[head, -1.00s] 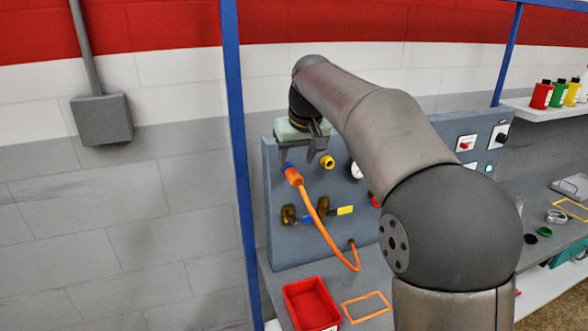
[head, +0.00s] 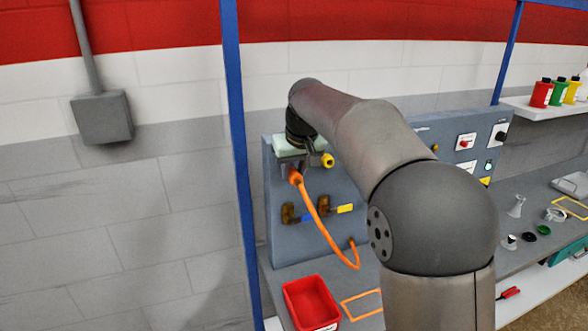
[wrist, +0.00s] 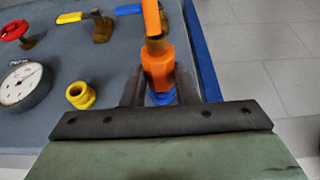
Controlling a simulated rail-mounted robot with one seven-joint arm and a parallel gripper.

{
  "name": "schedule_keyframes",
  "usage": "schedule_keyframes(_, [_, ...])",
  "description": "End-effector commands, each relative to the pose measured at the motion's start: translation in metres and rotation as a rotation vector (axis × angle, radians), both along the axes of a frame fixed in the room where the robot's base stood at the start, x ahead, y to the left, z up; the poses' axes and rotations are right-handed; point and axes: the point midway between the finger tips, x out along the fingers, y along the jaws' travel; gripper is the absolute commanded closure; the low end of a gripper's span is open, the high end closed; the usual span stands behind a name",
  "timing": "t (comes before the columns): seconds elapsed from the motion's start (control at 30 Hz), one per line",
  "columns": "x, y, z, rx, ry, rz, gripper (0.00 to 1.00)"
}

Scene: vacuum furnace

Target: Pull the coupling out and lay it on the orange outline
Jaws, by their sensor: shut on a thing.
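The orange coupling (head: 295,177) sits at the upper end of an orange hose (head: 323,219) in front of the blue-grey panel. In the wrist view the coupling (wrist: 158,70) is between my gripper's two fingers, with a blue ring (wrist: 161,98) at its end. My gripper (head: 291,170) is shut on the coupling; it also shows in the wrist view (wrist: 160,92). I cannot tell whether the coupling is still seated on its port. The orange outline (head: 362,304) lies on the bench below, empty where visible, its right side hidden by my arm.
A red bin (head: 311,303) stands left of the outline. A yellow fitting (head: 327,160) is right beside my gripper. Valves with blue and yellow handles (head: 345,209) stick out lower on the panel (head: 284,243). A blue post (head: 239,160) rises at the left.

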Motion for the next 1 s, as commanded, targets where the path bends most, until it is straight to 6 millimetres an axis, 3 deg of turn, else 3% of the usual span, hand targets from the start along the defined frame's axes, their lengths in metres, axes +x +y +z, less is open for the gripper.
schedule_keyframes(1.0, [-0.023, -0.01, 0.0, 0.0, -0.002, 0.0, 0.96])
